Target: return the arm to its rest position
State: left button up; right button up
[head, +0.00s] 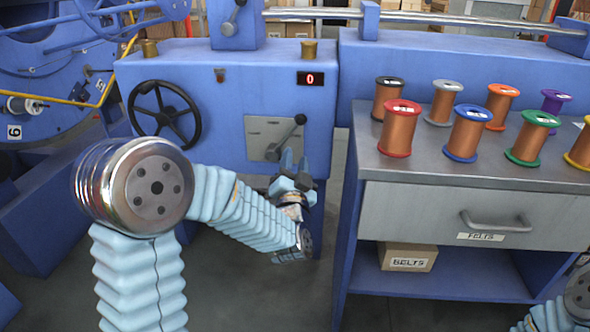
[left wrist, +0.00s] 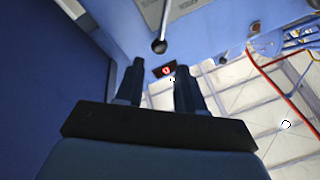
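My left arm comes in from the left in the head view, in pale blue bellows sleeves with a metal joint. My left gripper (head: 294,162) is in front of the blue machine, just below the dark lever (head: 286,138) on its grey plate. In the left wrist view the gripper (left wrist: 160,75) has its two dark fingers apart with nothing between them. The lever's round knob (left wrist: 159,46) shows beyond the fingertips, apart from them. My right gripper is out of view; only a bit of my right arm shows at the lower right.
A blue workbench (head: 349,225) with several wire spools stands close to the right of my left gripper. A black handwheel (head: 164,114) and a red "0" display (head: 310,79) are on the machine (head: 225,130). A "BELTS" box (head: 407,257) sits on the lower shelf.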

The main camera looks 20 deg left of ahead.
pick_arm(q)
jog(key=shift+v, duration=1.15)
jog(key=s+d+f+g+h+p, duration=0.1)
jog(key=d+f+g+h+p, duration=0.15)
jog(key=f, duration=0.45)
jog(key=s+d+f+n+g+h+p, duration=0.1)
jog(key=s+f+g+h+p, duration=0.1)
jog(key=f+g, duration=0.35)
jog(key=s+d+f+g+h+p, duration=0.1)
jog(key=d+f+h+p, duration=0.15)
jog(key=f, duration=0.65)
jog(key=s+d+f+n+g+h+p, duration=0.1)
jog(key=s+f+g, duration=0.4)
jog(key=s, duration=0.5)
jog(key=s+d+f+n+g+h+p, duration=0.2)
jog(key=s+f, duration=0.4)
jog(key=s, duration=0.4)
jog(key=d+n+g+p, duration=0.1)
jog(key=g, duration=0.1)
jog(key=shift+s+d+g+h, duration=0.2)
jog(key=shift+s+g+h, duration=0.1)
jog(key=shift+s+g, duration=0.1)
jog(key=shift+a+n, duration=0.1)
jog(key=shift+n, duration=0.2)
